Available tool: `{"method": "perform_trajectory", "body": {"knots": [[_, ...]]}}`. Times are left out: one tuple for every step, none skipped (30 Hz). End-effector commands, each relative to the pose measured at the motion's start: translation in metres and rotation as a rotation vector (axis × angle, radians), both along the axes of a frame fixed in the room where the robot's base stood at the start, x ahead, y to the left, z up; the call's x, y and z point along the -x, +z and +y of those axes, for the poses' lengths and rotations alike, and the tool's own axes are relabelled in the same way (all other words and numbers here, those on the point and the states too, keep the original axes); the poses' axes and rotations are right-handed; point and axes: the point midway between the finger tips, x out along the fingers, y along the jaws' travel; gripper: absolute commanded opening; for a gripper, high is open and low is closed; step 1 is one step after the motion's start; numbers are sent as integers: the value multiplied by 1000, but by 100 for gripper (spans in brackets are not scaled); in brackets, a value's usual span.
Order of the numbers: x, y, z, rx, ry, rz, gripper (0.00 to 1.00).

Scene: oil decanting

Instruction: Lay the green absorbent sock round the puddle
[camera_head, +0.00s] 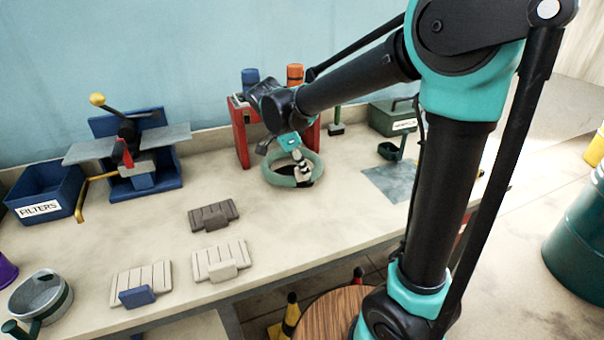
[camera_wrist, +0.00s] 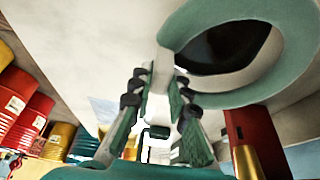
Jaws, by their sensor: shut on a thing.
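The green absorbent sock (camera_head: 275,176) is a ring on the bench in front of the red stand. Whether the sock touches the puddle is unclear.
The red stand (camera_head: 242,135) with blue and orange containers is close behind the sock. A green box (camera_head: 392,118) and a grey sheet (camera_head: 392,182) lie to the right. Slotted blocks (camera_head: 220,258) stand front left, with bare bench between.

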Motion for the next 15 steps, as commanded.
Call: {"method": "perform_trajectory", "body": {"knots": [[0,-8,0,0,0,0,0],[0,-12,0,0,0,0,0],[0,-16,0,0,0,0,0],[0,-18,0,0,0,0,0],[0,-20,0,0,0,0,0],[0,-22,0,0,0,0,0],[0,-22,0,0,0,0,0],[0,-22,0,0,0,0,0],[0,-22,0,0,0,0,0],[0,-22,0,0,0,0,0],[0,-22,0,0,0,0,0],[0,-22,0,0,0,0,0],[0,-22,0,0,0,0,0],[0,-22,0,0,0,0,0],[0,-23,0,0,0,0,0]]}}
